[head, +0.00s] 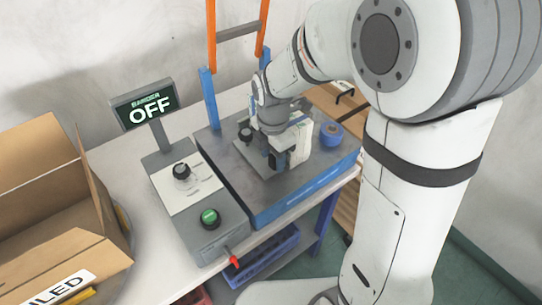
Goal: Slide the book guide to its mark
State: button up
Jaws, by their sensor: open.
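The saddle sewing machine (236,178), a grey-topped unit with blue sides, sits on the white bench. My gripper (287,158) points down over the middle of its top, with its jaws open. The book guide cannot be told apart clearly; dark and pale parts crowd around the fingers, and my gripper hides much of that area. I cannot tell whether the fingers touch the guide. Its mark is not discernible. A small black knob (246,135) stands left of my gripper, and a blue round part (331,133) lies to its right.
A control box (196,200) with a dial, green button and red-tipped lever stands left of the machine. A sign reading OFF (146,108) rises behind it. An open cardboard box (85,245) is at far left. An orange-railed frame (238,33) stands behind.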

jog(key=shift+f, duration=0.3)
grip_shut()
jog(key=shift+s+a, duration=0.1)
